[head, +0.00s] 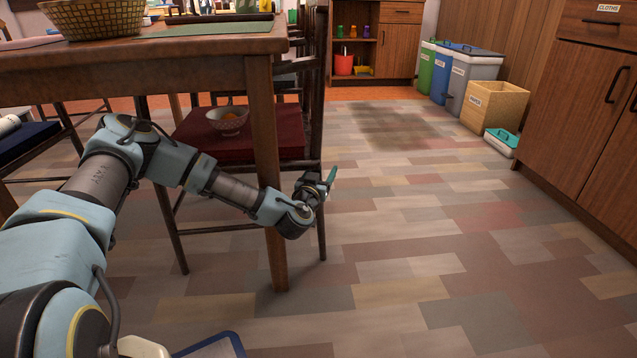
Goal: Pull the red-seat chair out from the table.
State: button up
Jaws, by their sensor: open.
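The red-seat chair (264,146) stands with its seat partly under the wooden table (130,55). Its dark back (316,80) is on the right, outside the table's edge. A patterned bowl (228,121) with something orange in it rests on the red seat. My arm reaches from the lower left past the table's corner leg (264,150). My gripper (331,178) is open beside the chair's back post, low and near seat height. Whether it touches the post cannot be told.
Clear tiled floor (420,240) lies right of the chair. Bins (470,75), a wooden box (495,105) and cabinets (590,120) line the right side. A basket (92,20) stands on the table. A blue-seat chair (25,138) is at left.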

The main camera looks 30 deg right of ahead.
jog(key=shift+w+d, duration=0.2)
jog(key=shift+d, duration=0.05)
grip_shut()
dwell(0.5)
dwell(0.9)
